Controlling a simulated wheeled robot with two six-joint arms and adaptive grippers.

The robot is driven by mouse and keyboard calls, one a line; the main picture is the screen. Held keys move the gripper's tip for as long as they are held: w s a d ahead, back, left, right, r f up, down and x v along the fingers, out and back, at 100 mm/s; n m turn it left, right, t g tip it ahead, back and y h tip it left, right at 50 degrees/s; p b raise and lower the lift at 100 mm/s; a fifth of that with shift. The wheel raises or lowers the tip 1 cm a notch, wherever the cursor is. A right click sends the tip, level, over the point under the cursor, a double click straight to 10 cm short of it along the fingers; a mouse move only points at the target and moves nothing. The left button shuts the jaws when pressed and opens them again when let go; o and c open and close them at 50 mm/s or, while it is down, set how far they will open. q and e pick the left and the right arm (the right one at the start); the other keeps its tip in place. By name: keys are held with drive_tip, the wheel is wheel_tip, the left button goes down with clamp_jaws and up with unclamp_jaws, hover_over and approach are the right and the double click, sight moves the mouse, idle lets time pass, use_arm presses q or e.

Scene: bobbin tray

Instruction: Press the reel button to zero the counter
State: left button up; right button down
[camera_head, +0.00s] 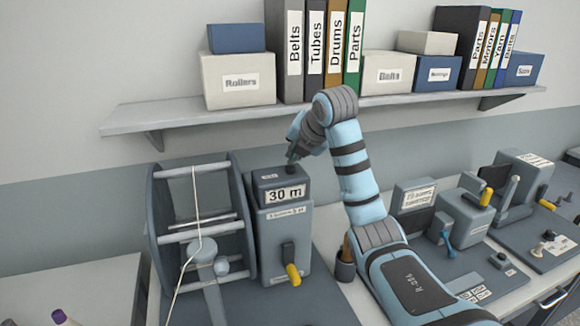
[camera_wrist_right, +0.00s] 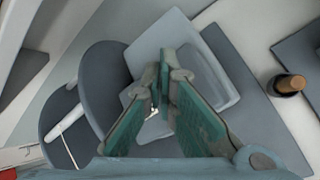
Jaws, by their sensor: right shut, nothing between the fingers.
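The grey counter unit (camera_head: 283,235) stands upright beside the reel. Its dark top box (camera_head: 268,180) has a white display (camera_head: 285,195) reading "30 m". The reel (camera_head: 240,210), a grey frame with round end plates and a pale thread, stands to its left. My right gripper (camera_head: 291,156) is shut and empty, fingers pointing down, at the top of the counter box. A small dark button (camera_head: 291,164) appears right under the fingertips; I cannot tell if they touch it. In the right wrist view the shut fingers (camera_wrist_right: 166,78) cover it. My left gripper is not in view.
A crank with a yellow grip (camera_head: 293,273) sticks out from the counter's front. A shelf (camera_head: 190,125) with boxes and binders runs above. More machines (camera_head: 465,220) fill the right side.

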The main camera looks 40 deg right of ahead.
sight(293, 167)
drive_tip(key=shift+f, duration=0.5)
idle(0.5)
drive_tip(key=shift+r, duration=0.1)
drive_tip(key=shift+r+p, duration=0.65)
drive_tip(key=shift+r, duration=0.25)
drive_tip(key=shift+r, duration=2.45)
